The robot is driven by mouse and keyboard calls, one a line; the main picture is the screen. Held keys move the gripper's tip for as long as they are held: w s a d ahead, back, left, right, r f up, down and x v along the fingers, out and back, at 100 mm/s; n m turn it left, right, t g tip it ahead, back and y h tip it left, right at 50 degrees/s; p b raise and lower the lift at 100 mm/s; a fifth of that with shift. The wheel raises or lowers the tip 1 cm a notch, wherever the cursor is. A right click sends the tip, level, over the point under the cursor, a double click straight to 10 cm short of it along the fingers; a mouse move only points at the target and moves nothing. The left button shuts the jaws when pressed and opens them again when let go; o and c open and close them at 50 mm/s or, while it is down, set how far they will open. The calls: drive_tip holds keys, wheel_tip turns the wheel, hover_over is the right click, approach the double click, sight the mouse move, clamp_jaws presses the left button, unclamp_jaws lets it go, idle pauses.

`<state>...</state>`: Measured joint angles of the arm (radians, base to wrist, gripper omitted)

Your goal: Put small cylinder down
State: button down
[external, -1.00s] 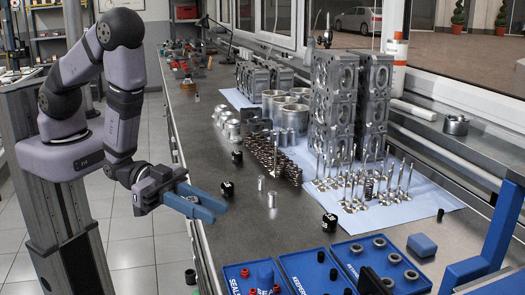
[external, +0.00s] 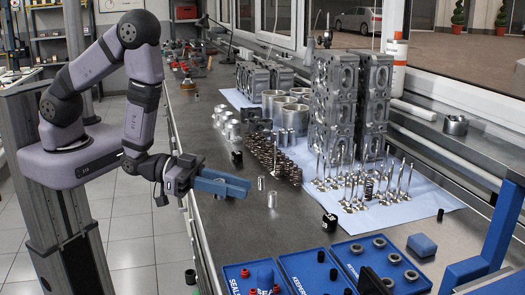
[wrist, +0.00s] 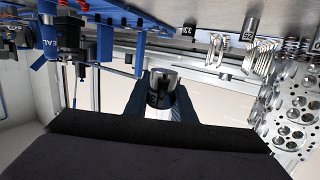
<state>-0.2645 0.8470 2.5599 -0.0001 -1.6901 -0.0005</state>
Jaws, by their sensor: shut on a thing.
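My gripper (external: 222,185) with its blue fingers reaches over the left edge of the bench. It is shut on a small cylinder (wrist: 162,88), which shows between the blue fingers in the wrist view, silvery with a dark band and a pale mark. In the external view the fingers hide the held cylinder. Two small bare metal cylinders stand upright on the bench just right of the fingertips, one farther back (external: 260,183) and one nearer (external: 272,200). What lies directly behind the fingers is hidden.
Black labelled cylinders stand behind the gripper (external: 237,157) and to its right (external: 329,222). Springs (external: 268,155) and upright valves (external: 355,185) fill the middle. Blue part trays (external: 318,255) lie at the front. The grey bench top (external: 240,235) is clear in front of the gripper.

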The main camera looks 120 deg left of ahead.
drive_tip(key=s+a+n+g+y+b, duration=0.2)
drive_tip(key=s+a+n+y, duration=0.15)
drive_tip(key=a, duration=0.95)
drive_tip(key=s+a+r+n+g+y+b, duration=0.3)
drive_tip(key=s+a+r, duration=0.1)
drive_tip(key=s+a, duration=0.7)
drive_tip(key=s+a+r+n+g+y+b, duration=0.3)
drive_tip(key=s+a+y, duration=0.1)
drive_tip(key=s+a, duration=0.75)
drive_tip(key=m+t+h, duration=0.4)
hover_over(236, 168)
wheel_tip(236, 168, down, 5)
drive_tip(key=shift+t, duration=0.3)
drive_tip(key=shift+d+f+p, duration=0.1)
drive_tip(key=shift+f+p, duration=0.55)
drive_tip(key=shift+f, duration=4.95)
